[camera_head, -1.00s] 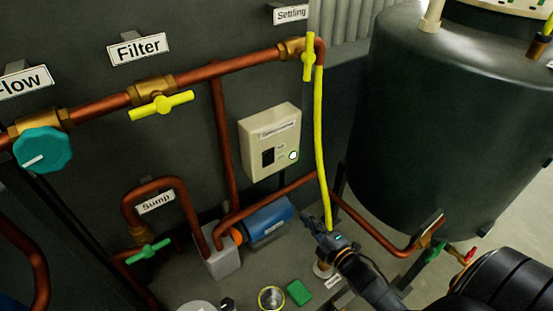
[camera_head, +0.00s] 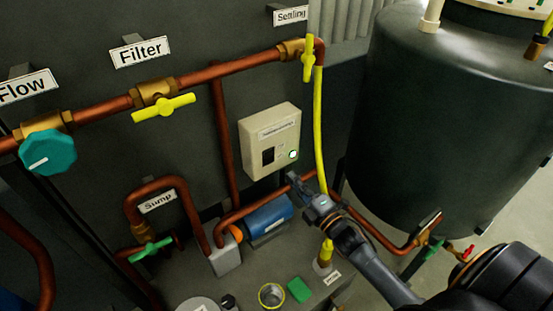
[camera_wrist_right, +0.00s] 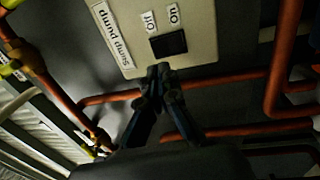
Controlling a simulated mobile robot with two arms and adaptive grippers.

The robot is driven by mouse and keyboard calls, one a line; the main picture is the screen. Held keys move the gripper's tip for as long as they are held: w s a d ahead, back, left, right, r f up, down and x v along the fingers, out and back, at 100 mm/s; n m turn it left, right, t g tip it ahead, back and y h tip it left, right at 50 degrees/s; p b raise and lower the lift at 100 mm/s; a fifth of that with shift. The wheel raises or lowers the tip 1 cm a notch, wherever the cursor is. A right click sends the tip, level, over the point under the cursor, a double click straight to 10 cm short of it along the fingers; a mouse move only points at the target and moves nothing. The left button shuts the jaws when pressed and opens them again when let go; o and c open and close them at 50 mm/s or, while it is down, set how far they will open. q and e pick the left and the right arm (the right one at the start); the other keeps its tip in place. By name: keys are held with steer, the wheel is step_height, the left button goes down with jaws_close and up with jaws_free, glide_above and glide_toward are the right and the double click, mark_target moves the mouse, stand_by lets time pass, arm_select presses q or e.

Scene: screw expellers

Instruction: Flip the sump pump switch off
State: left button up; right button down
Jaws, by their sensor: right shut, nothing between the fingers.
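The sump pump switch box (camera_head: 270,141) is a cream box on the dark wall, with a label on its upper front. Its dark switch (camera_head: 268,156) sits left of a lit, whitish-green round light (camera_head: 293,154). In the right wrist view the box (camera_wrist_right: 191,42) appears upside down, with "Off" and "On" labels beside the black switch (camera_wrist_right: 168,44). My right gripper (camera_head: 294,178) is shut and empty, just below the box's lower right corner. In the wrist view its fingertips (camera_wrist_right: 160,72) are close to the switch, with a visible gap. My left gripper is out of view.
A yellow hose (camera_head: 319,130) hangs right of the box. A copper pipe (camera_head: 262,206) and the blue pump (camera_head: 268,217) lie below it. A large dark tank (camera_head: 440,130) stands at right. A green block (camera_head: 300,290) and a round tin (camera_head: 271,296) sit lower down.

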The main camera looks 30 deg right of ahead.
mark_target(271, 155)
steer(key=w, duration=0.2)
steer(key=w+p, duration=0.1)
steer(key=w, duration=0.2)
steer(key=w+a+r, duration=0.1)
steer(key=w, duration=0.2)
steer(key=shift+w+a, duration=0.1)
steer(key=shift+w, duration=0.1)
steer(key=shift+w+r+p, duration=0.1)
steer(key=shift+r+p, duration=0.15)
steer(key=shift+p, duration=0.35)
steer(key=shift+w+f+g, duration=0.1)
steer(key=shift+g, duration=0.2)
steer(key=shift+f, duration=0.1)
